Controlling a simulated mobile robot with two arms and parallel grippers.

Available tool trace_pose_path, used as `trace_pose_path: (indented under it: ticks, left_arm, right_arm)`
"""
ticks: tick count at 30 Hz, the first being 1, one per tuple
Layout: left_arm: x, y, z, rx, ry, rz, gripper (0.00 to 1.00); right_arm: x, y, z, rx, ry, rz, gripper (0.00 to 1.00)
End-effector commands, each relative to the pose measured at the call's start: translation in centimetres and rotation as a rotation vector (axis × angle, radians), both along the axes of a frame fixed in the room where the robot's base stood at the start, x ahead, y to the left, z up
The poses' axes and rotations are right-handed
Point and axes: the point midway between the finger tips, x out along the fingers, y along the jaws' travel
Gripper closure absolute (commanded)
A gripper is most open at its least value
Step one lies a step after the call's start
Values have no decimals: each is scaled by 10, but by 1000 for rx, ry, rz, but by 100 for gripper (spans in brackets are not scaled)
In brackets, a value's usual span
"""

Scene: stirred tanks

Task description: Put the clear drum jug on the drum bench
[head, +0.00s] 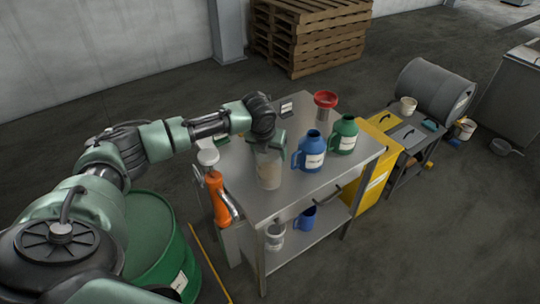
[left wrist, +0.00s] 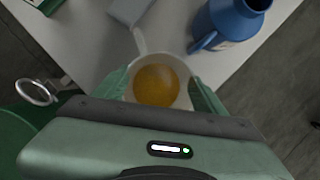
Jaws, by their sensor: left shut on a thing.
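The clear drum jug (head: 268,172) is a translucent container over the steel table (head: 240,190), near its left front edge. My left gripper (head: 269,148) is above it and shut on its upper part. In the left wrist view the jug (left wrist: 157,84) sits between the two green fingers (left wrist: 162,92), with amber liquid inside and its pale handle pointing away. I cannot tell whether its base touches the table. A low grey bench (head: 408,134) stands at the right by a lying grey drum (head: 432,90). My right gripper is not in view.
A blue jug (head: 309,152), a green jug (head: 344,134) and a red funnel (head: 325,104) stand right of the clear jug. A yellow cabinet (head: 374,182) stands between table and low bench. The low bench holds a white cup (head: 408,106).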

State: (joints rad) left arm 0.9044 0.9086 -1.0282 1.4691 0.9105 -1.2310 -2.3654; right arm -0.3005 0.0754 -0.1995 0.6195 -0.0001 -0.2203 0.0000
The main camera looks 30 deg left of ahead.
Motion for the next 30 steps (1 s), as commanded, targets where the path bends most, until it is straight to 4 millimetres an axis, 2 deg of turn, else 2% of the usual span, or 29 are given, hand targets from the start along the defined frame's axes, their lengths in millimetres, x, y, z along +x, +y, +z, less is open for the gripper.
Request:
trace_pose_path:
  ticks: [5, 15, 16, 18, 30]
  left_arm:
    - [0, -1, -19, -2, -2, 0, 100]
    - [1, 0, -22, -1, -1, 1, 100]
    - [0, 0, -24, -1, 1, 1, 27]
    - [0, 0, -24, 0, 0, 1, 8]
    - [-1, -1, -18, -2, -1, -1, 8]
  right_arm:
    - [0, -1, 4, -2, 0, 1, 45]
    - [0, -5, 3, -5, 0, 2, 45]
    - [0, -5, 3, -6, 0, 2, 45]
    - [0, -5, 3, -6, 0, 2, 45]
    - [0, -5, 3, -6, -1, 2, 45]
